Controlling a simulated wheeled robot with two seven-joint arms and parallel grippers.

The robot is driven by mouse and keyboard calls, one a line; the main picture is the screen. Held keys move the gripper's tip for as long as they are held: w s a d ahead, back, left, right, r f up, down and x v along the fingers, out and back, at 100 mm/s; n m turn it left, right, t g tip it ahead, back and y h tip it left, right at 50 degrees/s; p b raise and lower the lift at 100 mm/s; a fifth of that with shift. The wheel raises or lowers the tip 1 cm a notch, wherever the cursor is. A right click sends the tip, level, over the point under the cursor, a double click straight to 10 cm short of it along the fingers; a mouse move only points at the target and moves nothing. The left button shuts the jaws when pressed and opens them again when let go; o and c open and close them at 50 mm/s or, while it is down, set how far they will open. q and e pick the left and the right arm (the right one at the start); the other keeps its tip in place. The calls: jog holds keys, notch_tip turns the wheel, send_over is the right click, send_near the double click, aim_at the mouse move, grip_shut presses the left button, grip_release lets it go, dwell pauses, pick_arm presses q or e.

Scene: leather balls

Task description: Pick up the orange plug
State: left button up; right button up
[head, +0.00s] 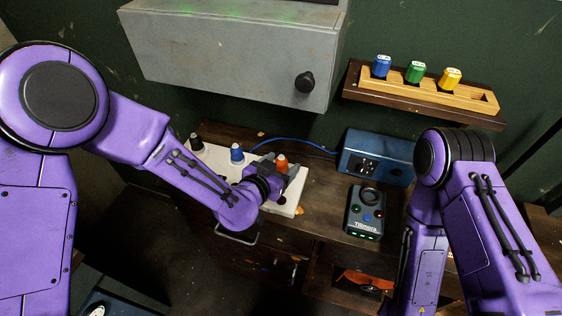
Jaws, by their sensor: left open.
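The orange plug (281,160) stands on a pale board (217,160) on the wooden bench, its top showing just beyond my left gripper. My left gripper (286,178) is open, with its dark fingers right at the plug. They hide the plug's lower part, and I cannot tell whether they touch it. A blue plug (237,152) and a black plug (196,142) stand on the same board to the left. My right arm comes down at the right, but its gripper is out of view.
A blue box (376,157) and a dark handheld device (365,211) with lit buttons sit right of the board. A blue cable (292,140) runs behind. A grey cabinet (222,55) hangs above. A wall rack (426,88) holds blue, green and yellow pieces.

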pick_arm(q)
jog(key=shift+w+d+f, duration=0.15)
jog(key=shift+w, duration=0.2)
jog(key=c, duration=1)
